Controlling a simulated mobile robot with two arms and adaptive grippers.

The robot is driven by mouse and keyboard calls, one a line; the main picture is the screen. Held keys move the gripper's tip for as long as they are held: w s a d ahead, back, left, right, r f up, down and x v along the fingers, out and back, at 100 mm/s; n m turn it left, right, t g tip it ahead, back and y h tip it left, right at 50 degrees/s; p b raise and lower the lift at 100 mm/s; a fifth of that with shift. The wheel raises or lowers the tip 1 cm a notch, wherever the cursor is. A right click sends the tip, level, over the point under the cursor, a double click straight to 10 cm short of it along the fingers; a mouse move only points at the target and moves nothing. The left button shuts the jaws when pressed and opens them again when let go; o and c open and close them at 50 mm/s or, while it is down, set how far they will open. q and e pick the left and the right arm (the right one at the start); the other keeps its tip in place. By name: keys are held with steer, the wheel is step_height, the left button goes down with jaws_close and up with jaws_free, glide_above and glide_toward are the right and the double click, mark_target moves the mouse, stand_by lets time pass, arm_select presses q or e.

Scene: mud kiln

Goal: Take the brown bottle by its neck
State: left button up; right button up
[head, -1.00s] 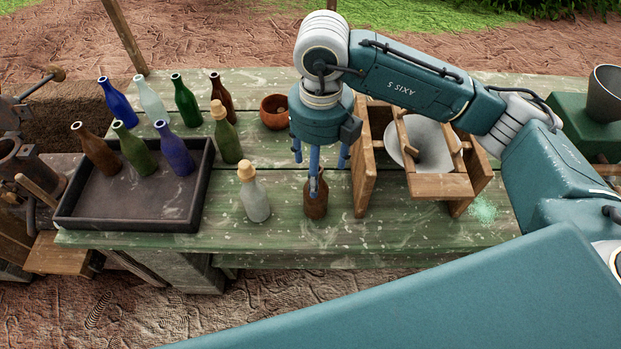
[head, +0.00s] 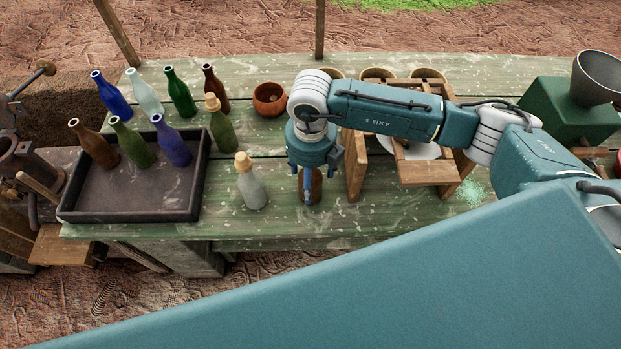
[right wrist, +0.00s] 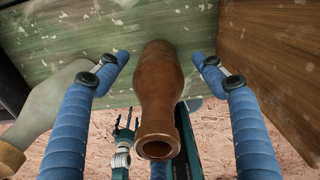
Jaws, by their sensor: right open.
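A brown bottle (head: 316,187) stands upright on the green bench, left of a wooden frame. In the right wrist view the brown bottle (right wrist: 160,85) has its open mouth towards the camera. My right gripper (head: 308,190) points down over it. In the right wrist view the blue fingers of my right gripper (right wrist: 160,60) are open, one on each side of the bottle with gaps between. In the head view the gripper hides the bottle's neck. My left gripper (right wrist: 122,140) shows small and low beyond the bottle in the right wrist view; its jaw state is unclear.
A corked pale bottle (head: 252,185) stands close on the left, a corked green bottle (head: 221,125) behind it. The wooden frame (head: 355,165) stands close on the right. A dark tray (head: 130,214) with bottles lies left; a reddish bowl (head: 269,100) stands behind.

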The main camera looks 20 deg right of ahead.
steer(key=shift+w+f, duration=0.1)
steer(key=c, duration=1.3)
steer(key=shift+c, duration=0.2)
arm_select(q)
steer(key=shift+s+a+f, duration=0.15)
steer(key=shift+s, duration=0.65)
